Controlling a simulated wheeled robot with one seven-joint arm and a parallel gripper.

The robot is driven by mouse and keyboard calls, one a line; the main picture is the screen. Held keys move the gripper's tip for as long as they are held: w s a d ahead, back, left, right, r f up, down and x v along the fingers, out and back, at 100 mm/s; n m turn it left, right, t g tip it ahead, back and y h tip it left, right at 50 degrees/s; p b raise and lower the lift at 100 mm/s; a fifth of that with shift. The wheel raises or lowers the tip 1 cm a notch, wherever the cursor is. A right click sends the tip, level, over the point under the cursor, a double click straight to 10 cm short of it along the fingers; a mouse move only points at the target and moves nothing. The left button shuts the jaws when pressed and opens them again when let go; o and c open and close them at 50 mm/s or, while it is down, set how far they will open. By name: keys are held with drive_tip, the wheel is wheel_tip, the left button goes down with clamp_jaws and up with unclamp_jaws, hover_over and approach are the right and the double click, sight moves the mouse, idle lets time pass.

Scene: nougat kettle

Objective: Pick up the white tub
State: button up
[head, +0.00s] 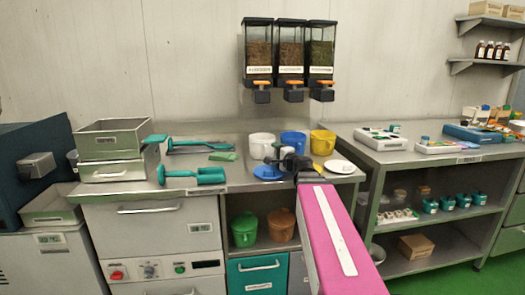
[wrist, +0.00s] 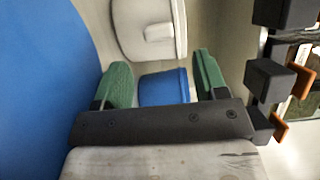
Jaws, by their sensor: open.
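The white tub (head: 262,147) stands upright at the back of the counter, left of a blue tub (head: 292,140) and a yellow tub (head: 323,143). In the wrist view a white tub (wrist: 124,30) with a handle is at the top, outside the fingers. My gripper (head: 277,158) is in front of the white and blue tubs and partly covers them.
A blue lid (head: 267,173) lies in front of the white tub, and a white lid (head: 340,167) lies to the right. Dispensers (head: 290,52) hang on the wall above. Teal scoops (head: 192,178) and metal trays (head: 113,139) occupy the counter's left side.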

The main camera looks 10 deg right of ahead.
sight(263, 148)
drive_tip(key=x, duration=0.6)
drive_tip(key=c, duration=1.1)
